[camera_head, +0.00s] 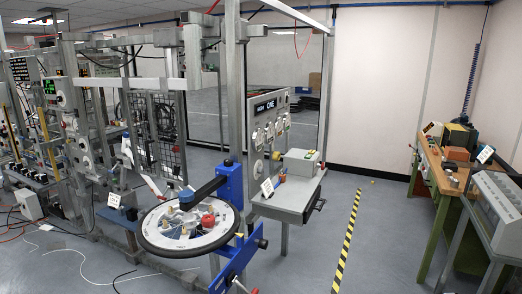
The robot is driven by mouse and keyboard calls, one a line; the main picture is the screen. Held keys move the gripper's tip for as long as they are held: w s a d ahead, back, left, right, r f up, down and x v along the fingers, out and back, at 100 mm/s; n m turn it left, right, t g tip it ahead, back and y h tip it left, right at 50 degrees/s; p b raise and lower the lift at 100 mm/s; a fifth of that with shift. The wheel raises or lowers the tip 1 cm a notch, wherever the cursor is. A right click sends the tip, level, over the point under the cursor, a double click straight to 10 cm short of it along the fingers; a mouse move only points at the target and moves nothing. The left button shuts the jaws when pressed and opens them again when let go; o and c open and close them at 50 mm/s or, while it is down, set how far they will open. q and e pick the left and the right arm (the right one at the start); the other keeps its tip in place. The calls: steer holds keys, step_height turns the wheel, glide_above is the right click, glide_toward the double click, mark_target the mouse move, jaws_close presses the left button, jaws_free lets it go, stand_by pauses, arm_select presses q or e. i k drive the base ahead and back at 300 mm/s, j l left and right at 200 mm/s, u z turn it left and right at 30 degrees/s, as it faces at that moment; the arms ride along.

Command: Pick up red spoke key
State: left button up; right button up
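A bicycle wheel (151,236) with a black tyre lies flat on a blue truing stand (231,187). Several small coloured pieces sit on a pale disc inside the wheel. One of them is a red piece (208,220) at the right side of the disc, which may be the red spoke key; it is too small to tell its shape. A blue piece (187,196) and tan pieces are near it. Neither of my grippers is in view.
A grey control panel (270,118) with dials stands behind the wheel, with a grey table (290,205) in front of it. A wooden workbench (440,180) and a grey box (495,208) are at right. Grey test frames fill the left. Floor with a yellow-black stripe (347,240) lies clear between.

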mark_target(207, 223)
steer(key=i+l+u, duration=0.3)
steer(key=i+l, duration=0.3)
steer(key=l+u, duration=0.2)
steer(key=l, duration=0.6)
steer(key=k+l+u, duration=0.25)
steer(key=l, duration=0.55)
steer(key=i+l, duration=0.05)
steer(key=i, duration=0.05)
